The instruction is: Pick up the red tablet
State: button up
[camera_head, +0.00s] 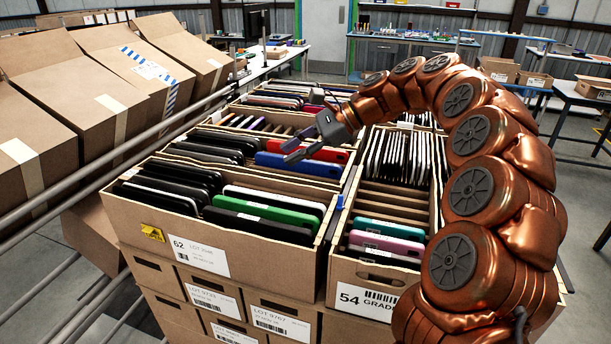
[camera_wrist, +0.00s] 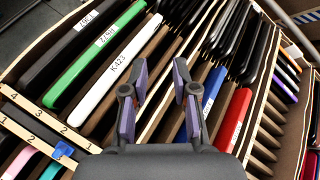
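The red tablet (camera_head: 332,154) stands on edge in a slot of a brown carton (camera_head: 262,262), just behind a blue tablet (camera_head: 300,168). In the wrist view, the red tablet (camera_wrist: 233,120) is at the right, outside the fingers, with the blue tablet (camera_wrist: 213,86) closer to the right finger. My gripper (camera_head: 289,152) is above the carton, at the left end of the red tablet in the head view, partly in front of it. In the wrist view, my gripper (camera_wrist: 159,65) has its two fingers apart with nothing visible held between them.
Black, white (camera_head: 273,197) and green (camera_head: 263,213) tablets stand in the front of the same carton. A neighbouring carton (camera_head: 340,268) at the right holds green, pink and other thin items.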

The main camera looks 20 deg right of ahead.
jog(key=w+d+f+m+t+b, duration=0.1)
jog(key=w+d+f+m+t, duration=0.1)
jog(key=w+d+m, duration=0.35)
jog(key=m+t+b, duration=0.2)
jog(key=m+t, duration=0.1)
send_near(323, 148)
jog(key=shift+w+a+f, duration=0.25)
jog(key=shift+w+a, duration=0.5)
jog(key=shift+w, duration=0.15)
jog(key=shift+m, duration=0.25)
jog(key=shift+p+x, duration=1.2)
jog(key=shift+x, duration=2.7)
jog(key=shift+s+r, duration=0.1)
jog(key=shift+s, duration=0.05)
jog(key=shift+c, duration=0.3)
grip_shut()
